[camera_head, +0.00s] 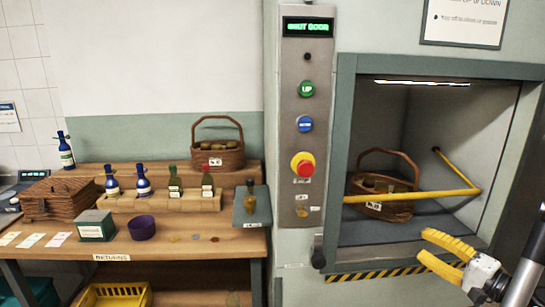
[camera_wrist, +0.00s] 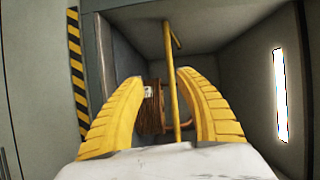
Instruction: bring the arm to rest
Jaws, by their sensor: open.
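My gripper (camera_head: 428,246) has yellow ribbed fingers and is in front of the lower right part of the lift opening in the head view. It is open with nothing between its fingertips. In the wrist view my gripper (camera_wrist: 160,78) points into the lift compartment, its fingers spread. A wicker basket (camera_head: 399,211) with a hoop handle and jars in it stands inside the lift. The wrist view shows part of this basket (camera_wrist: 152,112) beyond the fingers, partly hidden by the yellow bar and a finger.
A yellow bar (camera_head: 395,197) crosses the open lift compartment (camera_head: 465,130). The control panel (camera_head: 306,120) has a lit display, buttons and a red stop knob. On the left, a wooden bench (camera_head: 180,251) holds another basket (camera_head: 218,158), bottles, a purple bowl (camera_head: 142,228) and a wicker hamper (camera_head: 60,198).

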